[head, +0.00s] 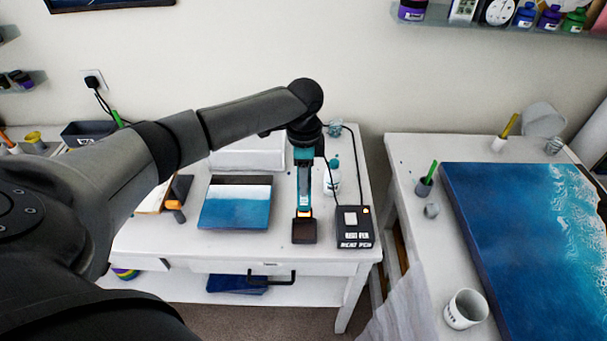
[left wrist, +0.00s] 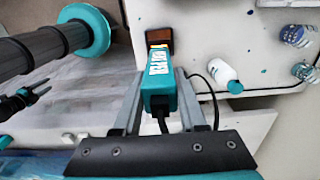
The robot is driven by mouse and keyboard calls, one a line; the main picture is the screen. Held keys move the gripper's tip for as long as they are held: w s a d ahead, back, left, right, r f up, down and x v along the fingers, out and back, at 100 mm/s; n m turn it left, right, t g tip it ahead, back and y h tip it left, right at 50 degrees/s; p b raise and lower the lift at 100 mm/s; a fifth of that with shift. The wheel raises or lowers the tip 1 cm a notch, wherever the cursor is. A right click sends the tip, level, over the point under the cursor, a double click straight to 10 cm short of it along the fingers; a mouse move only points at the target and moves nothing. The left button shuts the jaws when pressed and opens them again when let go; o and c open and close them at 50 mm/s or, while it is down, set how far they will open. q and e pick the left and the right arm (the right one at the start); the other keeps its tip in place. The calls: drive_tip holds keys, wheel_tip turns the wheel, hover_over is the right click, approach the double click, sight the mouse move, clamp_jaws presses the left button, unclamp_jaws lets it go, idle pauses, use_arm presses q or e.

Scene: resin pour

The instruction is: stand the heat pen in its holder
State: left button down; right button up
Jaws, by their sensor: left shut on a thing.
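My left gripper (head: 304,178) is shut on the heat pen (head: 304,157), which also shows in the left wrist view (left wrist: 158,90) as a teal body with a white label and orange band. The pen points down, about upright in the head view, with its cable trailing from its upper end. Its lower end is at the dark block-shaped holder (head: 304,232), seen also in the left wrist view (left wrist: 160,37). I cannot tell whether the tip is inside the holder or just above it. A small dark gripper-like shape lies at the left of the left wrist view, too small to read.
The black control box (head: 354,238) stands close right of the holder. A white bottle (head: 333,182) stands behind. A blue and white painting (head: 236,208) lies to the left. The right table holds a large blue panel (head: 510,235) and a cup (head: 466,309).

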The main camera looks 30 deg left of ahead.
sight(304, 198)
use_arm(q)
drive_tip(key=shift+f+b, duration=1.85)
drive_tip(key=shift+b, duration=0.15)
drive_tip(key=shift+f, duration=1.65)
drive_tip(key=shift+c, duration=1.9)
unclamp_jaws()
wheel_tip(304, 198, up, 15)
drive_tip(key=shift+r+b, duration=0.15)
drive_tip(key=shift+b, duration=0.2)
drive_tip(key=shift+d, duration=0.1)
